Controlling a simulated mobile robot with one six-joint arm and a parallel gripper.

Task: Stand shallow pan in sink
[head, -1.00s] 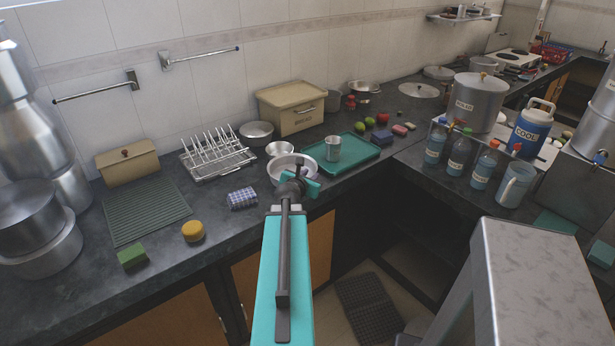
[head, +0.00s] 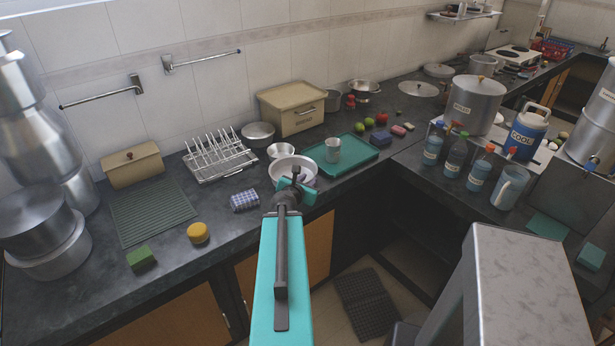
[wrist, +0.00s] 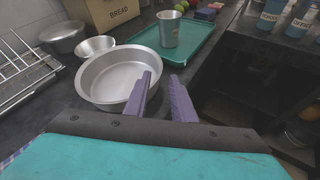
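The shallow pan (head: 283,166) is a round, silver, empty pan lying flat on the dark counter. It also shows in the wrist view (wrist: 108,78). My gripper (head: 296,182) is at the near right side of the pan and partly covers it in the head view. I cannot tell whether either finger touches the pan. No sink is clearly visible.
A green tray (head: 366,160) holding a steel cup (head: 333,149) is close on the right. A small bowl (head: 280,151) stands behind the pan, a dish rack (head: 220,160) to the left, and a checked cloth (head: 244,200) at front left. A bread box (head: 291,108) stands behind.

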